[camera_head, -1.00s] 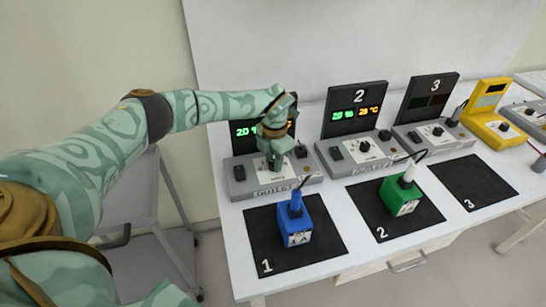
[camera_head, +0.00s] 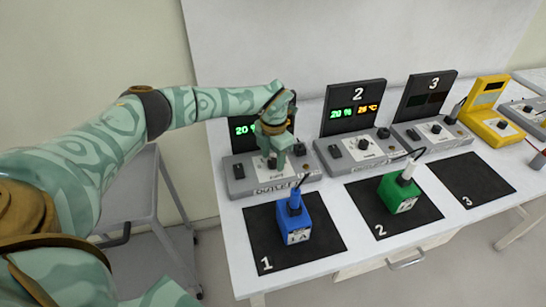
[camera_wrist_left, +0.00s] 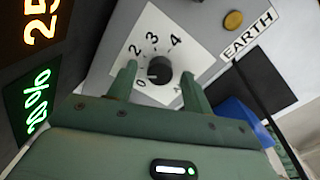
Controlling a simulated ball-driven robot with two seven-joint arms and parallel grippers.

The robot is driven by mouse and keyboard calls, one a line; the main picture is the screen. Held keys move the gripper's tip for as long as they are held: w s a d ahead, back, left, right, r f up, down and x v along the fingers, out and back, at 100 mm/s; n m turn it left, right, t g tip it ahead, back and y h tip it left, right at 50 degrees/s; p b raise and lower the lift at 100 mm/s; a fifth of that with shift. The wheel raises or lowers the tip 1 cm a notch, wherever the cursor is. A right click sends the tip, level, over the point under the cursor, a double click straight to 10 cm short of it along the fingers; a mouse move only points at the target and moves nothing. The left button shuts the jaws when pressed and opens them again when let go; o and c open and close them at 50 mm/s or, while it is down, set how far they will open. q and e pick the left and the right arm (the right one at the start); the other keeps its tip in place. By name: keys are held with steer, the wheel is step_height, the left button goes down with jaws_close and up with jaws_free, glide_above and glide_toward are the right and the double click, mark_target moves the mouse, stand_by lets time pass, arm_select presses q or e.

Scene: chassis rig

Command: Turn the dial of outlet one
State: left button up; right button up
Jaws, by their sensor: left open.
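The outlet one box (camera_head: 243,182) is grey and stands at the left of the bench, with a dark display panel (camera_head: 243,134) behind it showing green figures. Its dial (camera_wrist_left: 158,69) is a dark knob on a white plate marked 0, 2, 3, 4 in the left wrist view. My left gripper (camera_head: 274,163) is over this dial in the head view. In the wrist view its two green fingers (camera_wrist_left: 160,85) stand apart on either side of the knob; whether they touch it I cannot tell. My right gripper is not in view.
A blue block (camera_head: 298,231) stands on mat 1 (camera_head: 265,248), a green block (camera_head: 397,195) on mat 2 (camera_head: 365,216). Mat 3 (camera_head: 485,190) is empty. Outlet two (camera_head: 352,152) and outlet three (camera_head: 428,137) stand to the right, then a yellow device (camera_head: 488,120).

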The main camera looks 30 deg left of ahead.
mark_target(274, 162)
arm_select(q)
step_height(274, 162, up, 16)
steer(key=p, duration=0.3)
steer(key=shift+d, duration=0.2)
steer(key=shift+s+f, duration=0.1)
steer(key=shift+f, duration=0.15)
